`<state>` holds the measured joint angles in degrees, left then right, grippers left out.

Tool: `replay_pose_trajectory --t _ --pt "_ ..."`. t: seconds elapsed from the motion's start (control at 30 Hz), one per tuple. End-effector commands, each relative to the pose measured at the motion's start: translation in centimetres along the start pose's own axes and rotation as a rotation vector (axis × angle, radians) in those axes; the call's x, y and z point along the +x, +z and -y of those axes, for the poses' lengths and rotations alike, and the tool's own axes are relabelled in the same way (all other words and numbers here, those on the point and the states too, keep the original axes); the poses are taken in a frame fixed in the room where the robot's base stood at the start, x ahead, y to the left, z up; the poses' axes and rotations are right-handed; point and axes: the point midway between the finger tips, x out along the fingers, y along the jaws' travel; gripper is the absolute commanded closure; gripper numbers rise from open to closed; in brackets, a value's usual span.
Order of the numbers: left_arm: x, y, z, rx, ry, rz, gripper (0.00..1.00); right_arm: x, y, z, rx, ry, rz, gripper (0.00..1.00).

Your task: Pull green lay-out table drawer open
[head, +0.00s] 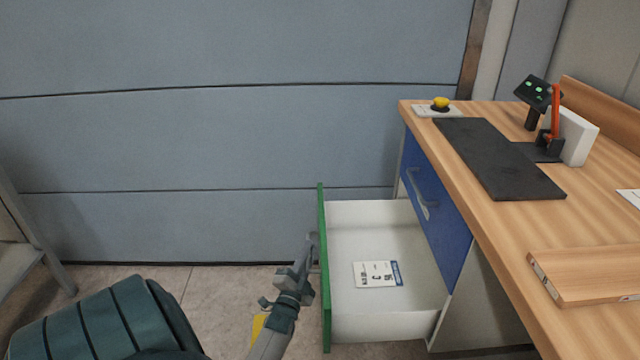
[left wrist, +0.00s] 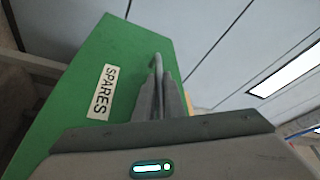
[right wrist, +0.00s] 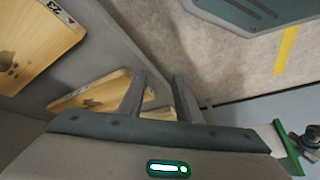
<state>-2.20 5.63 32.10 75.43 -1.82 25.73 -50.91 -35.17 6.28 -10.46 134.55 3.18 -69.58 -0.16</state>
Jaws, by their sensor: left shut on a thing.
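The green drawer (head: 323,270) of the wooden-topped table is pulled well out, and its white inside shows in the head view. A white and blue card (head: 377,274) lies on the drawer floor. The green front (left wrist: 118,75) bears a "SPARES" label in the left wrist view. My left gripper (head: 308,248) is at the outer side of that front, shut on the drawer's grey handle (left wrist: 157,66). My right gripper (right wrist: 159,90) shows only in its own wrist view, fingers apart with nothing seen held between them.
A blue drawer (head: 436,210) above is shut. The tabletop (head: 590,220) holds a black mat (head: 498,158), a yellow button (head: 440,103) and a small screen stand (head: 537,95). Wooden boards (right wrist: 35,45) lie near my right gripper. A blue-grey wall (head: 230,130) stands behind.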

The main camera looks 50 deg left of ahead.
Motion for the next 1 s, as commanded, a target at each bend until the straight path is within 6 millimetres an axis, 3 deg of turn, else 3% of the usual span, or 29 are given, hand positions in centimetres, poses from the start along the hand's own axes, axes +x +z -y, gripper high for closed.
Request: replay_pose_trajectory --t 0.37,0.4,0.43,0.77,1.0 --pt "-0.1 0.2 0.1 0.0 0.0 0.001 1.0 0.0 0.0 0.0 0.001 0.0 0.002 0.69" --pt "-0.1 0.2 0.1 0.0 0.0 0.001 0.86 0.0 0.0 0.0 0.001 0.0 0.002 0.69" --pt "-0.1 0.2 0.1 0.0 0.0 0.001 0.83 0.0 0.0 0.0 0.001 0.0 0.002 0.69" --pt "-0.1 0.2 0.1 -0.001 0.0 0.0 0.83 0.0 0.0 0.0 0.001 0.001 0.002 0.69" --pt "-1.6 0.2 0.0 -0.001 0.001 0.001 0.83 -0.1 0.1 0.0 0.001 0.001 0.006 0.69"
